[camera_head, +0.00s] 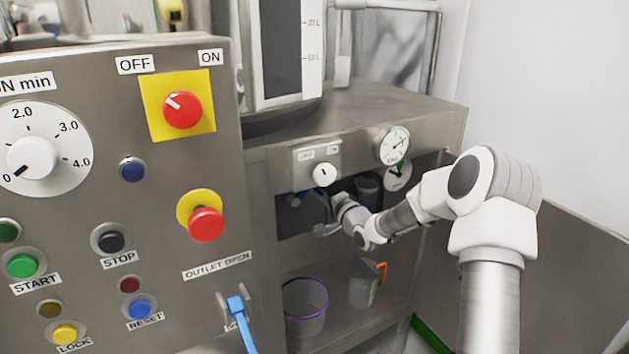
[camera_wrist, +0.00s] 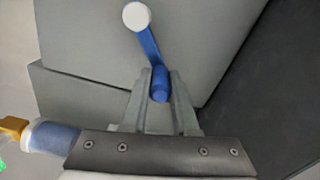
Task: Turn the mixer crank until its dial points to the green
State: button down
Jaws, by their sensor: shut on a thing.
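The crank (camera_wrist: 149,46) is a blue arm with a white round hub and a blue grip. My gripper (camera_wrist: 161,76) is shut on the blue grip, with one finger on each side. In the head view my gripper (camera_head: 326,222) is inside the recess under the counter, where part of the blue crank (camera_head: 322,203) shows. A white dial with a green mark (camera_head: 398,175) sits in the recess, partly covered by my arm. A round gauge (camera_head: 393,145) with a green mark is just above it. I cannot tell where the lower dial's pointer stands.
The control panel (camera_head: 115,225) with knobs and buttons stands close on the left. A blue lever (camera_head: 240,318) sticks out of its lower right. A purple-rimmed bucket (camera_head: 305,305) and a jug with an orange handle (camera_head: 363,285) stand on the lower shelf. A white wall is on the right.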

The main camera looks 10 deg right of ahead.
notch_tip(320, 180, down, 7)
jog(key=d+m+b, duration=0.1)
jog(key=m, duration=1.1)
jog(key=shift+w, duration=0.2)
jog(key=shift+d, duration=0.1)
jog(key=c, duration=0.7)
grip_release()
jog(key=p+v, duration=0.1)
jog(key=v, duration=1.6)
jog(key=shift+s, duration=0.2)
